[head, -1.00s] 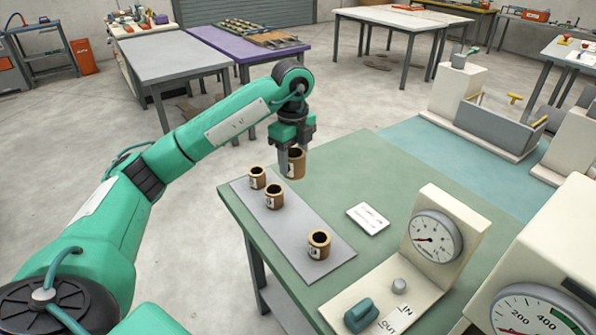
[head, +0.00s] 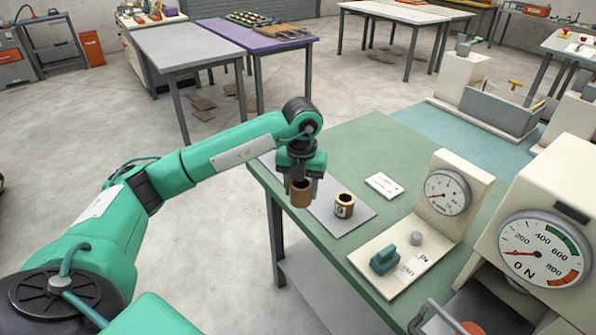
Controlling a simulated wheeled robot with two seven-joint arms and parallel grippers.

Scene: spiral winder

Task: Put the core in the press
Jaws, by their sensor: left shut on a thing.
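My left gripper (head: 301,178) points down and is shut on a brown, hollow cylindrical core (head: 301,196), held above the table's left edge area. The gripper and arm cover the far part of the mat; a sliver of brown shows left of the gripper. The press (head: 567,170), a cream machine with a large newton gauge (head: 544,249), stands at the right and is cut off by the picture edge. My right gripper is not in view.
A cream unit with a round dial (head: 448,191), a grey knob and a teal switch (head: 384,260) stands on the green table (head: 362,145) between the mat and the press. A white card (head: 384,186) lies behind. A grey bin (head: 500,110) is farther back.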

